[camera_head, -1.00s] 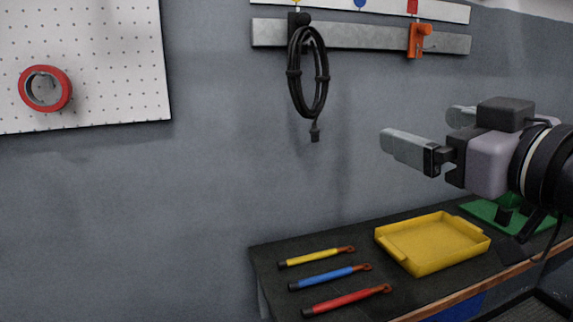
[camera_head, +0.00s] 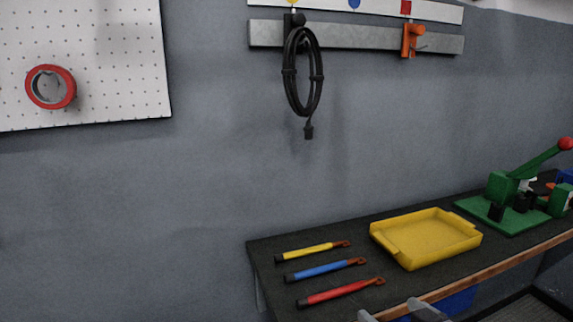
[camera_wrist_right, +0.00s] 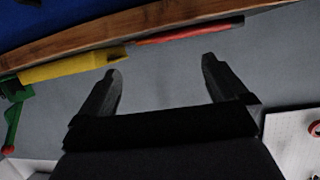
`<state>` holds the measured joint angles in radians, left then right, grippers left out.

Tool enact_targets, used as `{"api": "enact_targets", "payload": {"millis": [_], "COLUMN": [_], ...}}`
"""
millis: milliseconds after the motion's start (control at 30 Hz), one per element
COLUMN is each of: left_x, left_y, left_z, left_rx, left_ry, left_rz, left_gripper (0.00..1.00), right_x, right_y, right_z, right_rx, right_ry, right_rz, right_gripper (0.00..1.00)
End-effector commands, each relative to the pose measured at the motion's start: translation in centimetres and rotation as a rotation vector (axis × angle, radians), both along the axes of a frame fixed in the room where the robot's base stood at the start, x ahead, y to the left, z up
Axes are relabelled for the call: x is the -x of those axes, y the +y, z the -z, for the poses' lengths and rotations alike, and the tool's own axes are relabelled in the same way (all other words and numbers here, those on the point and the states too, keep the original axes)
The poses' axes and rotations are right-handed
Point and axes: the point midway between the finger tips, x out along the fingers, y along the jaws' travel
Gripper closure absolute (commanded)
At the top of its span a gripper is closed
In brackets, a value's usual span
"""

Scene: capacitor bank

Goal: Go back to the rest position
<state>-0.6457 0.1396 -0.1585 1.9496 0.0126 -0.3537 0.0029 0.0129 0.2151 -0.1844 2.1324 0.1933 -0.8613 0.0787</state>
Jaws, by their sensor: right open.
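My right gripper (camera_head: 393,312) shows only as two grey fingertips at the bottom edge of the head view, in front of the bench's front edge. In the right wrist view, the same gripper (camera_wrist_right: 162,67) has its two fingers wide apart with nothing between them. The rest of the right arm is out of the head view. My left gripper is not in view.
A dark bench (camera_head: 375,225) holds a yellow tray (camera_head: 428,238), yellow (camera_head: 305,252), blue (camera_head: 322,270) and red (camera_head: 340,292) rods, and a green press (camera_head: 507,190). A black cable (camera_head: 316,80) and orange clip (camera_head: 411,40) hang above. Red tape (camera_head: 67,88) hangs on the pegboard.

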Motion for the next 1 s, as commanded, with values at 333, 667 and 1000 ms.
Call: {"api": "enact_targets", "payload": {"millis": [333,667,1000], "left_x": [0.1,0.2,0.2], "left_y": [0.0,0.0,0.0], "left_z": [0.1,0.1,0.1], "left_rx": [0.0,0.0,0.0], "left_ry": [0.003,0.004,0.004], "left_rz": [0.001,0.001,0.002], "left_gripper": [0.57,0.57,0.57], "right_x": [10.9,19.0,19.3], "right_y": [-1.1,-1.4,-1.4], "right_z": [16.9,23.0,23.2], "right_rx": [0.051,0.092,0.094], "right_ry": [0.197,0.281,0.284], "right_rz": [0.048,0.049,0.048], "right_gripper": [0.0,0.0,0.0]}}
